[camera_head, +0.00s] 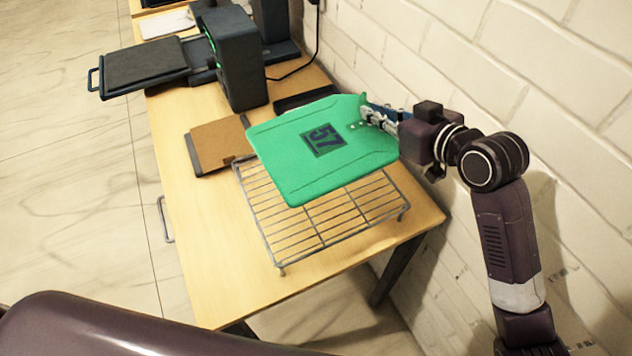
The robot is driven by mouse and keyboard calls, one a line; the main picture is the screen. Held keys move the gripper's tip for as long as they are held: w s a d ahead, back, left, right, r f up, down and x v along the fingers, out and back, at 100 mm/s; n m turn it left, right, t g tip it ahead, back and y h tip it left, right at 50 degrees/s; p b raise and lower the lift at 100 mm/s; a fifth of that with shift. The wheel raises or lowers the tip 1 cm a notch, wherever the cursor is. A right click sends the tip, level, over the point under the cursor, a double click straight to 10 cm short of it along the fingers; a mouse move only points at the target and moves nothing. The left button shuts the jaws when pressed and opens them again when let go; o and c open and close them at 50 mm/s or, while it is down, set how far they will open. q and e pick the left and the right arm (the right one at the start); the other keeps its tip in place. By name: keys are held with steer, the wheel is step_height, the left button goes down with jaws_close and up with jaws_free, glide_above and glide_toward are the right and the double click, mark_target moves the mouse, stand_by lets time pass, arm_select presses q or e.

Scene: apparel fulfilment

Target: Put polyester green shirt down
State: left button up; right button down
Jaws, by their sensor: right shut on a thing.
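The green shirt (290,165) is a flat folded piece with a dark "57" print, over the wire rack on the wooden table. My right gripper (368,117) is shut on the shirt's right far edge. The shirt covers the far part of the rack; I cannot tell whether it touches the wires. My left gripper is not in view.
The wire rack (318,238) stands at the near end of the wooden table (215,270). A brown board (216,144) lies left of the shirt. A dark machine with a flat platen (145,64) stands farther back. A white brick wall (455,50) runs along the right.

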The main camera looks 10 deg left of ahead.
steer(key=a+r, duration=0.1)
steer(key=w+r, duration=0.1)
steer(key=shift+w+a+r+t, duration=0.3)
steer(key=shift+a, duration=0.1)
steer(key=shift+w+a+m+h, duration=0.1)
steer(key=shift+a+m+h, duration=0.05)
steer(key=shift+m+h, duration=0.15)
step_height(320, 180, down, 20)
steer(key=shift+r+p, duration=0.25)
steer(key=shift+p, duration=0.35)
steer(key=c, duration=2)
jaws_free()
steer(key=b+v, duration=0.1)
steer(key=v, duration=1.1)
